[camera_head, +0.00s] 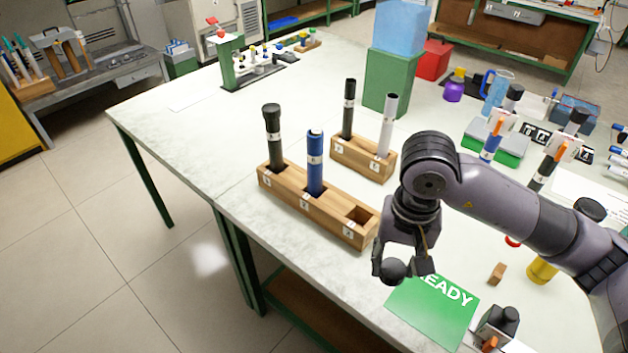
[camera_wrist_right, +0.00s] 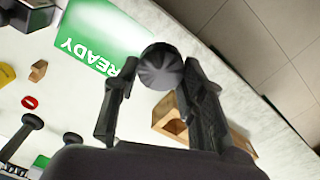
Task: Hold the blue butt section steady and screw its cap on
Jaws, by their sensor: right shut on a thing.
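The blue butt section (camera_head: 315,178) stands upright in the middle hole of a long wooden block (camera_head: 300,208), with a white band around it and no cap on its top. A black capped section (camera_head: 273,140) stands in the hole to its left; the right hole is empty. My right gripper (camera_head: 403,270) is shut on a round, ribbed black cap (camera_wrist_right: 161,67), held above the table near the green READY mat and to the right of the block. The cap also shows in the head view (camera_head: 392,268), apart from the blue section. My left gripper is not in view.
A smaller wooden block (camera_head: 345,155) with a black and a grey rod stands behind. The green READY mat (camera_head: 432,312) lies under my right gripper. A green box (camera_head: 388,82) stands farther back. The tabletop left of the long block is clear.

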